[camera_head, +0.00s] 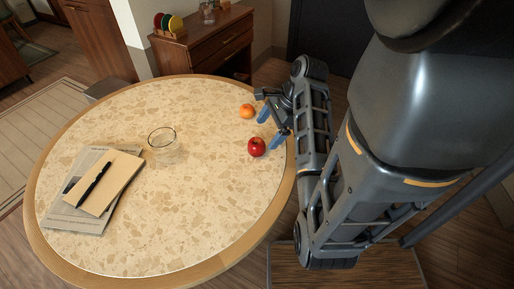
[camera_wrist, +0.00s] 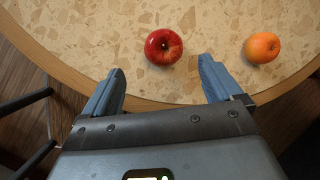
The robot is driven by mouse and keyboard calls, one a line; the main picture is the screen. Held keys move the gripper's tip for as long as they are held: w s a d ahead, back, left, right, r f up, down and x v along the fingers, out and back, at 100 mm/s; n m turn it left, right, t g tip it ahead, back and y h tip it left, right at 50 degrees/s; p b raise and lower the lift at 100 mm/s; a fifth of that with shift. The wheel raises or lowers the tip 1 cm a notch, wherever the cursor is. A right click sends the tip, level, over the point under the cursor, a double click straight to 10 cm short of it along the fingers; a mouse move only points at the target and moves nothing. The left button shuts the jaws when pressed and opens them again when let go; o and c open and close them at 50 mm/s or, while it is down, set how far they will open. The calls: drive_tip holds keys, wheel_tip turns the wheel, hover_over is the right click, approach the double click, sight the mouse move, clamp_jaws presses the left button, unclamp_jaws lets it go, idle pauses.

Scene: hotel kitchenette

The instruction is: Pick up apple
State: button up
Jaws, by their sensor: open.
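A red apple (camera_head: 257,147) rests on the round speckled table (camera_head: 200,215) near its right edge. In the wrist view the apple (camera_wrist: 164,47) lies just beyond my fingertips, roughly centred between them and a little toward the right finger. My gripper (camera_head: 269,129) is open and empty at the table's right edge, with its blue fingers reaching in beside the apple. In the wrist view the two fingers of my gripper (camera_wrist: 161,66) are spread wide with nothing between them.
An orange fruit (camera_head: 247,111) sits on the table close behind the apple; it is right of my fingers in the wrist view. A clear glass (camera_head: 162,144) stands mid-table. A newspaper (camera_head: 68,213), notebook (camera_head: 103,184) and black pen (camera_head: 95,177) lie at left. A wooden cabinet (camera_head: 205,50) stands behind.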

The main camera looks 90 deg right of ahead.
sight(259, 142)
drive_tip(key=shift+d+x, duration=0.1)
drive_tip(key=shift+x, duration=1.8)
drive_tip(key=shift+d+x, duration=0.15)
drive_tip(key=shift+x, duration=1.8)
drive_tip(key=shift+r, duration=0.1)
drive_tip(key=c, duration=1.2)
